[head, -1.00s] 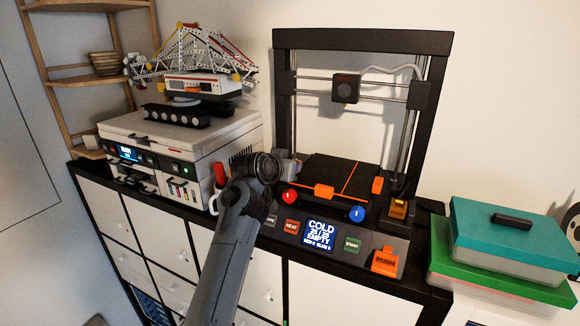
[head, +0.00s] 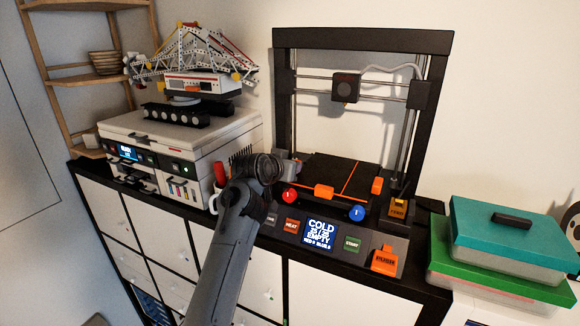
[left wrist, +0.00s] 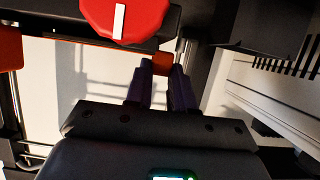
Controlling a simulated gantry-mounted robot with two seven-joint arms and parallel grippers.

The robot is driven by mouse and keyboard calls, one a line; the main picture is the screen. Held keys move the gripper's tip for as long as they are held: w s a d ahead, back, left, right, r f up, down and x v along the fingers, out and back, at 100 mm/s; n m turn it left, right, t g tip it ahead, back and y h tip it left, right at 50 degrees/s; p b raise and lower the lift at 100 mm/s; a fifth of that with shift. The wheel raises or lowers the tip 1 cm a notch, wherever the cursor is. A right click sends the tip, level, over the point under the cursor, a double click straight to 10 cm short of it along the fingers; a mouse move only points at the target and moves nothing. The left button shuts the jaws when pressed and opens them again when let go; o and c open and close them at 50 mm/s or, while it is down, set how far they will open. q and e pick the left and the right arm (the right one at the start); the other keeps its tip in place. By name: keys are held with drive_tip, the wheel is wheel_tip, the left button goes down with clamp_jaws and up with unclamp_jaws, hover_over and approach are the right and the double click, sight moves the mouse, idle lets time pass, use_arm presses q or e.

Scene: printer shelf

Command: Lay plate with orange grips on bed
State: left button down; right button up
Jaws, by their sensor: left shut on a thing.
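The dark plate (head: 330,171) with an orange line and orange grips is at the printer's bed, level or nearly so. One orange grip (head: 324,190) shows at its front edge and another (head: 377,185) at its right. My left gripper (head: 294,167) is at the plate's left side, partly hidden by its own wrist. In the left wrist view my left fingers (left wrist: 162,85) are shut on an orange grip (left wrist: 163,62). I cannot tell whether the plate rests fully on the bed. My right gripper is not in view.
The black printer frame (head: 282,95) rises around the bed, with the print head (head: 345,88) above. A red knob (head: 289,196) and a blue knob (head: 357,212) stand at the front. The panel screen (head: 320,233) reads COLD and EMPTY. Stacked boxes (head: 505,235) stand right.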

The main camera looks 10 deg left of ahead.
use_arm(q)
drive_tip(key=shift+f, duration=0.15)
drive_tip(key=c, duration=0.9)
unclamp_jaws()
drive_tip(key=shift+f, duration=0.1)
drive_tip(key=shift+b+v, duration=0.65)
drive_tip(key=shift+v, duration=0.15)
drive_tip(key=shift+b+v, duration=2.1)
drive_tip(key=shift+v, duration=2.55)
drive_tip(key=shift+w, duration=0.1)
